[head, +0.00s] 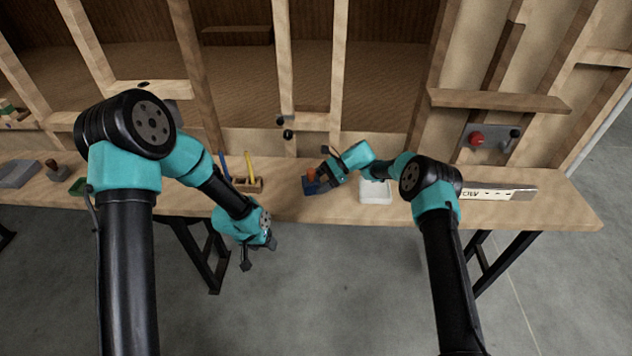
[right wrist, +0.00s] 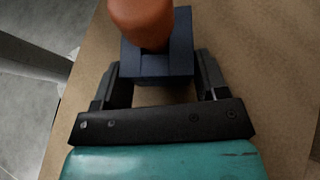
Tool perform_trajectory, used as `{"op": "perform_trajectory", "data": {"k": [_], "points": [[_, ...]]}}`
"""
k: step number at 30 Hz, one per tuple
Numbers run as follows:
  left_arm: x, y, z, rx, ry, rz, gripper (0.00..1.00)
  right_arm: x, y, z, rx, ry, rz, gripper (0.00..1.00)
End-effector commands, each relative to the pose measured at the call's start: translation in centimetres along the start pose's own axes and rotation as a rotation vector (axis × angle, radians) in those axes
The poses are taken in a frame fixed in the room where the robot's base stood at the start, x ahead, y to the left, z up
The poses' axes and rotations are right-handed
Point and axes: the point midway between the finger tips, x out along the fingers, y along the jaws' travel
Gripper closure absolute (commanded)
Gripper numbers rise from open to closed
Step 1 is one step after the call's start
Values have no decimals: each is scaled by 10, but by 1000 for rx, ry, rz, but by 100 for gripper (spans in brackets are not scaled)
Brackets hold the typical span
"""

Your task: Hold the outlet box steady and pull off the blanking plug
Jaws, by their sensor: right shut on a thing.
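The outlet box is a small dark blue block (head: 310,187) on the workbench, left of the white tray. It also shows in the right wrist view (right wrist: 157,67). The orange blanking plug (head: 311,173) sits on top of the box; in the right wrist view the plug (right wrist: 142,20) rises from its upper face and is cut off by the picture's top edge. My right gripper (head: 325,173) is shut on the box, with one finger on each side. My left gripper (head: 259,255) hangs in front of the bench edge, away from the box, its fingers apart and empty.
A white tray (head: 376,198) stands just right of the box. A wooden holder (head: 250,186) with blue and yellow tools stands left of it. A labelled strip (head: 498,194) lies at the right. A grey plate with a red knob (head: 477,139) is on the wall behind.

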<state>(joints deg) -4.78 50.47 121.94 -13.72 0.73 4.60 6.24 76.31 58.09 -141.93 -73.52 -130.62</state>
Motion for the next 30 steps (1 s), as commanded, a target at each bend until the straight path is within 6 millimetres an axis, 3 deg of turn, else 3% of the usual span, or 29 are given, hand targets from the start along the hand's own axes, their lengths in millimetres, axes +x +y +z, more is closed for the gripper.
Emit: {"op": "perform_trajectory", "data": {"k": [1,6,18,24,30], "points": [[-4,8,-20,37,10,-7,43,0,0,0,0,0,0,47],[-14,35,-79,111,8,-42,43,0,0,0,0,0,0,47],[-56,111,-204,148,11,-204,43,0,0,0,0,0,0,47],[-78,139,-239,141,29,-275,43,0,0,0,0,0,0,47],[-85,146,-248,135,35,-296,43,0,0,0,0,0,0,47]]}}
